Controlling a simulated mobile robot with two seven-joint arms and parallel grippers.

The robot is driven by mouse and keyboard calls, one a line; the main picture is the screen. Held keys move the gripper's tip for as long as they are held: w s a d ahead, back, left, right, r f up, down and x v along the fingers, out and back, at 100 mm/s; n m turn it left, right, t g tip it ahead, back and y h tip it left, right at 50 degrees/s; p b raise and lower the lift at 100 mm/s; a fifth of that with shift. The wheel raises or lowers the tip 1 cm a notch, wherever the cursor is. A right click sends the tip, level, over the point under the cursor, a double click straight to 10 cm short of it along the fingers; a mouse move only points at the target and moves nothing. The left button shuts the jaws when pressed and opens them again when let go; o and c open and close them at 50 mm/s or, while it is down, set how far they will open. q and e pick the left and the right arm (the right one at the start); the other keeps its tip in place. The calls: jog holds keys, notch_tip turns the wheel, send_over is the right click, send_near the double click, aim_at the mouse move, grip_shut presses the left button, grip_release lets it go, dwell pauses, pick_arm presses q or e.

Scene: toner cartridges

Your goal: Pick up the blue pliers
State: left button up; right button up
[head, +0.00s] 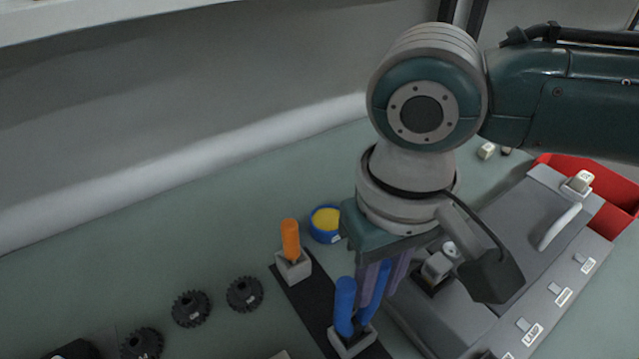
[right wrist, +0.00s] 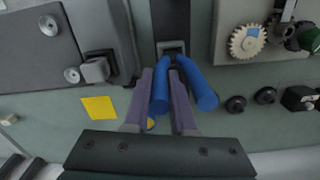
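The blue pliers (head: 345,306) stand with their handles up in a grey holder (head: 352,340) on a black strip; their jaws are hidden in it. In the right wrist view, the two blue handles (right wrist: 203,92) spread toward the camera. My right gripper (head: 386,278) reaches down at the pliers from above. Its purple fingers (right wrist: 165,88) lie on either side of one handle, and the other handle is outside them. I cannot tell whether the fingers press on the handle. My left gripper is in neither view.
An orange-handled tool (head: 291,240) stands in another holder on the strip. A blue roll with yellow inside (head: 326,223) lies behind. Black gears (head: 191,308) lie to the left. A grey machine (head: 522,235) and a red bin (head: 602,190) take up the right.

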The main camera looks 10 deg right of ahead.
grip_shut()
dwell(1.0)
